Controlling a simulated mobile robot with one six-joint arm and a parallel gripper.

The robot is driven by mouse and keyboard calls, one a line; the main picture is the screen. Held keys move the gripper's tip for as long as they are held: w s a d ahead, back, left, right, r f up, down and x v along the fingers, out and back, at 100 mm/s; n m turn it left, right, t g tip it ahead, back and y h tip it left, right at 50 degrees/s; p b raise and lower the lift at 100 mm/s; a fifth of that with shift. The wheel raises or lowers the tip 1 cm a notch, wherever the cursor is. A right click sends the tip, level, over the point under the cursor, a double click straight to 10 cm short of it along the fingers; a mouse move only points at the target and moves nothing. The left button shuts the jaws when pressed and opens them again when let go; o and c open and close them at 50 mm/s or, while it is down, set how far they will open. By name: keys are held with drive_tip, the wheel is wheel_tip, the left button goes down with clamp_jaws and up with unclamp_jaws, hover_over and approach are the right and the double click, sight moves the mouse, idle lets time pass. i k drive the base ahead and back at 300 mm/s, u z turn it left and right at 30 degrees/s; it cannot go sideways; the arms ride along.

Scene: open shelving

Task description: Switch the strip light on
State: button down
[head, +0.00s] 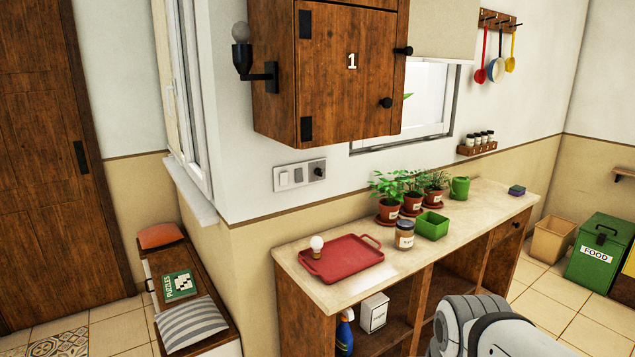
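A grey wall panel (300,175) is on the white wall below the wooden cabinet and above the left end of the counter. It has two light rocker-like switches (291,177) on the left and a dark round knob or socket (318,171) on the right. Their on or off positions are too small to tell. I cannot make out a strip light in this view. My gripper is not in view; only a white and grey part of my arm shows at the bottom right, in front of the shelving.
A cabinet (352,85) marked 1 overhangs the counter (330,287). On the counter are a red tray (345,258) with a bulb (316,243) near its edge, a jar (404,235), a green box (432,225) and potted plants (411,190). A wall lamp (242,55) juts out at left.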

sight(299, 173)
drive_tip(key=i, duration=0.9)
drive_tip(key=u, duration=0.05)
